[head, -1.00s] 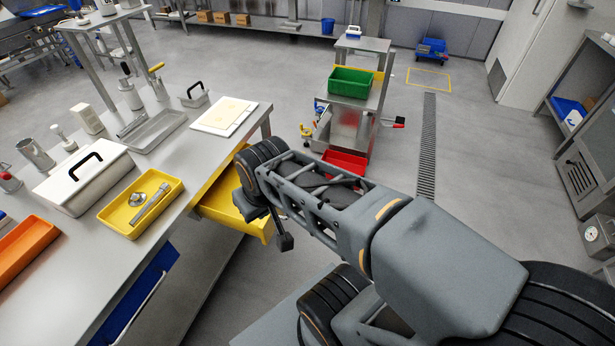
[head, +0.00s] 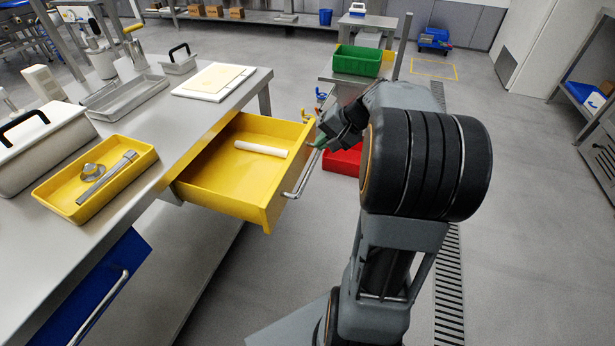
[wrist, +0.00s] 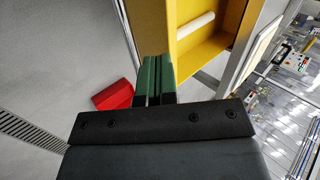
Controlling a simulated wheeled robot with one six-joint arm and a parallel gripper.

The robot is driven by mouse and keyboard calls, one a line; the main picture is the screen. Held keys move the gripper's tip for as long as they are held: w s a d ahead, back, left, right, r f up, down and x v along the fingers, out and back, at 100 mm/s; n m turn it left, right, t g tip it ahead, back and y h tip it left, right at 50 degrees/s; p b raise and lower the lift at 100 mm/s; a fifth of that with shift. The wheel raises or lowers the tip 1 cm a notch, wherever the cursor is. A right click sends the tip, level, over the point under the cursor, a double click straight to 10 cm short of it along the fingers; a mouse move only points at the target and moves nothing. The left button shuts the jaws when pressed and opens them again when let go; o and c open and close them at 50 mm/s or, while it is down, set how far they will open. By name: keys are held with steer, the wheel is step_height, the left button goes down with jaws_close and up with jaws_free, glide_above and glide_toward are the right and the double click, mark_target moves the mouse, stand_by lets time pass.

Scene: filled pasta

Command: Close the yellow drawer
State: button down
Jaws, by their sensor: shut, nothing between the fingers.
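The yellow drawer (head: 225,187) is pulled well out from under the steel worktable in the head view. A white cylinder (head: 261,149) lies inside it. Its steel bar handle (head: 303,178) runs along the drawer front, on the right. My gripper (head: 318,142) is just outside the drawer front, near the far end of the handle; whether it touches the handle is unclear. In the wrist view its green fingers (wrist: 157,80) are together and empty, with the yellow drawer (wrist: 181,45) just beyond them.
A yellow tray with metal tools (head: 72,190) sits on the worktable (head: 150,140). A closed blue drawer (head: 105,285) is nearer me. A cart with a green bin (head: 357,62) and a red bin (head: 343,162) stands behind my gripper.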

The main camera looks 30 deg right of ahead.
mark_target(300, 159)
steer(key=w+d+f+m+t+b, duration=0.1)
steer(key=d+f+b, duration=0.1)
steer(key=d+f, duration=0.2)
steer(key=b+x, duration=0.1)
steer(key=x, duration=0.2)
steer(key=b+x, duration=0.1)
steer(key=x, duration=0.2)
steer(key=b+x, duration=0.1)
steer(key=x, duration=0.2)
steer(key=shift+w+a+r, duration=0.25)
steer(key=shift+w+a, duration=0.05)
steer(key=shift+w, duration=0.15)
steer(key=shift+w, duration=0.15)
